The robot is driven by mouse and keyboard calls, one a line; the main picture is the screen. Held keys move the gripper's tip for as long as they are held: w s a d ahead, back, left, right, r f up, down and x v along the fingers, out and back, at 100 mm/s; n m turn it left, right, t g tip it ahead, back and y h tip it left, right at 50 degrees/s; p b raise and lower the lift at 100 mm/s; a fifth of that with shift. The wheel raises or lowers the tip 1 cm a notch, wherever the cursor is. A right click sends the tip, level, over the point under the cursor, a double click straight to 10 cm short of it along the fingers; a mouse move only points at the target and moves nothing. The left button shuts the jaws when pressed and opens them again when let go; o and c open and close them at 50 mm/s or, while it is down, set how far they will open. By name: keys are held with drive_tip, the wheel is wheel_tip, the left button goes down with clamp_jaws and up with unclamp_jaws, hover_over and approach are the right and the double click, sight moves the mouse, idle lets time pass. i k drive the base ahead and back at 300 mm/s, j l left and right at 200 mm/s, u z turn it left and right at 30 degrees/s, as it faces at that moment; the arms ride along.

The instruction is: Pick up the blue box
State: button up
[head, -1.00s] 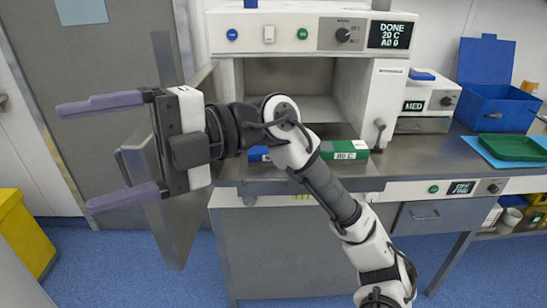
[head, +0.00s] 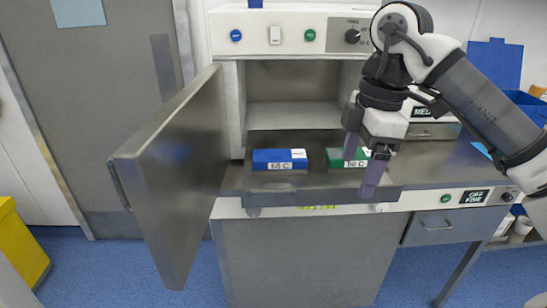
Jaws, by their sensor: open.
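The blue box (head: 272,161) lies on the metal shelf in front of the open cabinet, with a white label reading "60 C". A green box (head: 336,157) with a white label lies to its right, partly hidden by my gripper. My gripper (head: 362,168) points down over the right side of the shelf, at the green box, with its purple fingers apart. It is to the right of the blue box and apart from it. Whether a finger touches the green box cannot be told. Nothing shows held between the fingers.
The cabinet (head: 222,20) stands open, and its metal door (head: 178,170) swings out at the left, close to the blue box. The cabinet's inside (head: 290,82) looks empty. A blue bin (head: 497,62) is at the far right, behind my arm. A yellow bin (head: 18,245) stands at the left.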

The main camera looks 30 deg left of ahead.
sight(274, 162)
drive_tip(key=i+j, duration=0.15)
drive_tip(key=j, duration=0.2)
drive_tip(key=i+j, duration=0.15)
drive_tip(key=j, duration=0.2)
drive_tip(key=i+j, duration=0.15)
drive_tip(key=j, duration=0.25)
